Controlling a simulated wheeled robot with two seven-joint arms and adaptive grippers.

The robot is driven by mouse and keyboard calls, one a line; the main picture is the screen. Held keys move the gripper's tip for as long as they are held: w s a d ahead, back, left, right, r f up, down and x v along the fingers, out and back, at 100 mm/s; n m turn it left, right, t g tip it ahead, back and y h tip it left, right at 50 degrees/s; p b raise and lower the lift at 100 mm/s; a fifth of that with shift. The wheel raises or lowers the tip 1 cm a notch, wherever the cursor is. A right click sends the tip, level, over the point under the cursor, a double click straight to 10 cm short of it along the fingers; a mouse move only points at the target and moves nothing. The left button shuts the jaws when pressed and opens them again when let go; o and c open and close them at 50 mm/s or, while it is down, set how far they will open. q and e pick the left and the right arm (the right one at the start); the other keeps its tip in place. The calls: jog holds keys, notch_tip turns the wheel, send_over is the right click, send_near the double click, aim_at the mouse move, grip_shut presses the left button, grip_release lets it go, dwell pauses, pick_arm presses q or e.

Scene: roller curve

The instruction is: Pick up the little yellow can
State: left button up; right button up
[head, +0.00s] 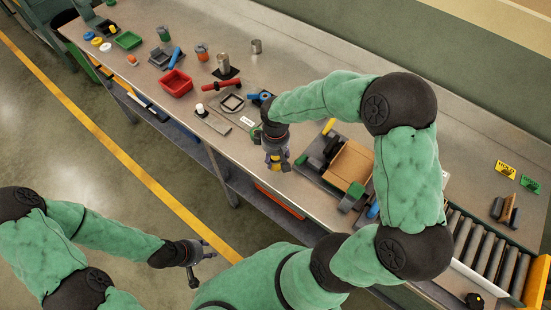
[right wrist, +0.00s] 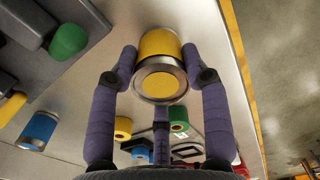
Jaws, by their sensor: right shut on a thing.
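The little yellow can (right wrist: 160,62) has a yellow side and silver rims, with a yellow disc on the end facing the camera. My right gripper (right wrist: 162,75) is shut on it, with purple-grey fingers on both sides in the right wrist view. In the head view my right gripper (head: 277,163) is over the front part of the table, and its fingers mostly hide the can. I cannot tell whether the can touches the table. My left gripper (head: 201,262) is open and empty, over the floor in front of the table.
A grey tray with a cardboard box (head: 350,165) stands right of my right gripper. A roller conveyor (head: 487,250) is at the right.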

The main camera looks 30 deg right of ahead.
jog(key=shift+r, duration=0.1)
jog(key=shift+r, duration=0.6)
jog(key=s+a+r+p, duration=0.3)
jog(key=s+a+r, duration=0.2)
jog(key=s+r, duration=0.6)
jog(key=shift+s+a+r, duration=0.15)
jog(key=shift+s+r, duration=0.15)
jog(key=shift+s, duration=0.7)
